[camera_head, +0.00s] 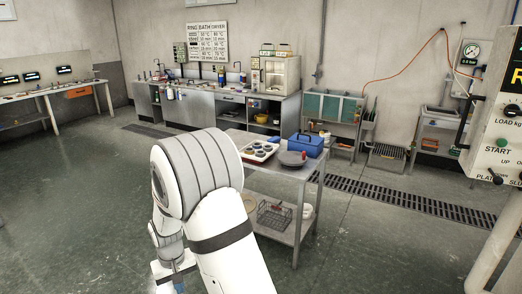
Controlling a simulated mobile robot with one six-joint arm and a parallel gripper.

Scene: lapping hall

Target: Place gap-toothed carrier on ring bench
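No gap-toothed carrier can be made out for certain. A dark grey disc (292,158) lies on the metal table (300,172) in the middle, but its teeth are too small to tell. No bench is clearly marked as the ring bench. My white arm covers the left part of the metal table. My gripper (177,284) is at the bottom edge, low and left of the table, mostly cut off and hidden by the arm. Its fingers and anything in them cannot be made out; a small blue patch shows there.
A pale tray (243,151) with several dark round pieces and a blue box (316,148) share the tabletop. A wire basket (273,216) is on its lower shelf. A long counter (195,107) lines the back wall. A control panel (500,130) stands right. The left floor is clear.

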